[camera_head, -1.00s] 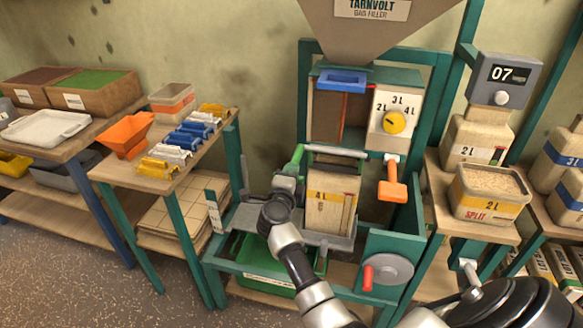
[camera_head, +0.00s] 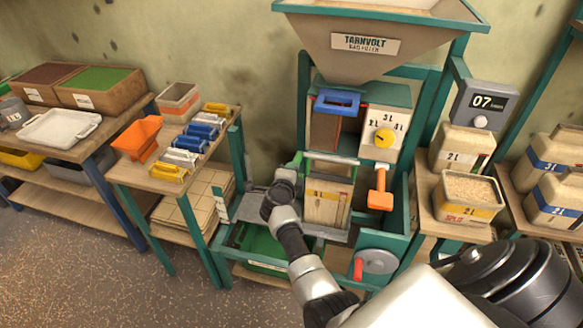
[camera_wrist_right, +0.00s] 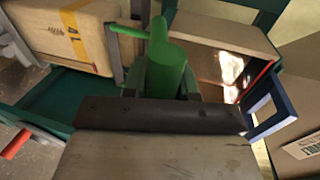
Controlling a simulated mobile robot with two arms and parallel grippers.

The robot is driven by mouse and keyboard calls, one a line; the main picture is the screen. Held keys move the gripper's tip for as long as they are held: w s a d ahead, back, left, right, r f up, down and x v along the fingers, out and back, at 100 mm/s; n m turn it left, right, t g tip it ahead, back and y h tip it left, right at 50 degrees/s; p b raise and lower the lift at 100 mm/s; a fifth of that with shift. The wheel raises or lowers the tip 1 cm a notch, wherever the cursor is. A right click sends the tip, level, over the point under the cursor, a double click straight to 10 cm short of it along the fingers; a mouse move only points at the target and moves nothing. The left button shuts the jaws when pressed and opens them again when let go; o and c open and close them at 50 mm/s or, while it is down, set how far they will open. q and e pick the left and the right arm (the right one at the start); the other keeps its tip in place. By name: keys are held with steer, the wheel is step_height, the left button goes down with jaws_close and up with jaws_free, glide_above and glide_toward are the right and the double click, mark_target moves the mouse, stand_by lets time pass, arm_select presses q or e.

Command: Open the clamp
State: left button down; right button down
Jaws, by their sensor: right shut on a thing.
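The clamp is on the bag filler, at the top of the 4L bag (camera_head: 322,206). My right gripper (camera_head: 286,180) is shut on the green lever, and my wrist hides part of the grip. In the right wrist view, the thick green lever (camera_wrist_right: 168,68) rises just beyond the dark edge of my gripper, and a thin green bar joins its top. My left gripper is not in view.
The funnel hopper (camera_head: 385,50), blue-framed slot (camera_head: 337,101) and dial box (camera_head: 385,130) are above the bag. An orange lever (camera_head: 380,190) hangs to the right. A crank wheel (camera_head: 376,262) is below. A side table (camera_head: 165,188) with coloured clips stands left.

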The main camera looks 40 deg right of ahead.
steer(key=shift+w+d+r+t+p, duration=0.1)
steer(key=shift+d+r+p, duration=0.05)
steer(key=shift+r, duration=0.4)
steer(key=shift+w+d+r+t+p, duration=0.1)
steer(key=shift+w+r+p, duration=0.05)
steer(key=shift+r, duration=0.35)
steer(key=shift+w+d+r+t+p, duration=0.1)
steer(key=shift+d+r+p, duration=0.05)
steer(key=shift+r, duration=0.4)
steer(key=c, duration=0.9)
jaws_free()
steer(key=shift+f, duration=0.3)
